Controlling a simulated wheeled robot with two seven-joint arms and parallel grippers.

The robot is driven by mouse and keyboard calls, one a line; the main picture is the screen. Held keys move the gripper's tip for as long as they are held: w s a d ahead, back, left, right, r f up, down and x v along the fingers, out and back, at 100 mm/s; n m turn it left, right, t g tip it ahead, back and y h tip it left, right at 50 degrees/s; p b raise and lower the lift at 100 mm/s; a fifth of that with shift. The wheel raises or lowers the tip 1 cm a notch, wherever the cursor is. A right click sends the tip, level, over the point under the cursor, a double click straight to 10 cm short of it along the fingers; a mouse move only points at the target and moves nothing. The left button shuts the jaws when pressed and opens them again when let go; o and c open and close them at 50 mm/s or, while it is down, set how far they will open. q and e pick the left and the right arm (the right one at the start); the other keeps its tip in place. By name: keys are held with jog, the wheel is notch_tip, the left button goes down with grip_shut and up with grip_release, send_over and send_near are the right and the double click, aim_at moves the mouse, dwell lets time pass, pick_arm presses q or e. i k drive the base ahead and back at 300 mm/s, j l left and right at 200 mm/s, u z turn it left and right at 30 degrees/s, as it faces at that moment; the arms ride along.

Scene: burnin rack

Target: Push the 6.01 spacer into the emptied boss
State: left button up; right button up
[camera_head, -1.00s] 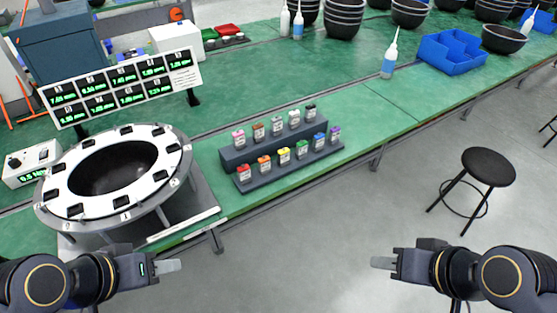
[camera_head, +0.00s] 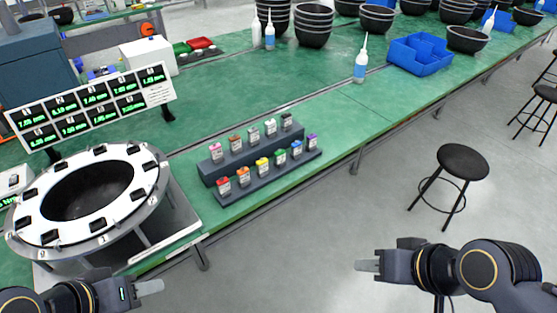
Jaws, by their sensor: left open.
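The spacers stand in two rows on a dark stepped rack (camera_head: 210,172) on the green bench, each with a coloured top and a white label. The labels are too small to read, so I cannot tell which is the 6.01 spacer. The white ring fixture (camera_head: 152,176) with dark bosses around its rim stands at the left; I cannot tell which boss is emptied. My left gripper (camera_head: 150,287) is open and empty, below and in front of the ring. My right gripper (camera_head: 367,266) is over the floor, away from the bench, with nothing visible in it; its jaw opening cannot be made out.
A display panel (camera_head: 92,107) with green readings stands behind the ring. A blue bin (camera_head: 424,56), a white bottle (camera_head: 360,62) and stacked dark bowls (camera_head: 313,28) are further back. A black stool (camera_head: 462,162) stands at the right. The bench middle is clear.

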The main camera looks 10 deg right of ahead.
aim_at(243, 176)
jog(key=j+u, duration=0.2)
jog(key=u, duration=0.15)
jog(key=j+u, duration=0.15)
jog(key=u, duration=0.15)
jog(key=j+u, duration=0.2)
jog(key=u, duration=0.15)
jog(key=z, duration=1.25)
jog(key=l+u, duration=0.1)
jog(key=u, duration=0.35)
jog(key=i+l+u, duration=0.1)
jog(key=u, duration=0.35)
jog(key=l+u, duration=0.15)
jog(key=u, duration=0.3)
jog(key=l+u, duration=0.2)
jog(key=u, duration=0.25)
jog(key=l+u, duration=0.15)
jog(key=u, duration=0.3)
jog(key=l+u, duration=0.15)
jog(key=u, duration=0.3)
jog(key=k+l+u, duration=0.4)
jog(key=l, duration=0.2)
jog(key=k+l+u, duration=0.4)
jog(key=i+l, duration=0.05)
jog(key=l, duration=0.05)
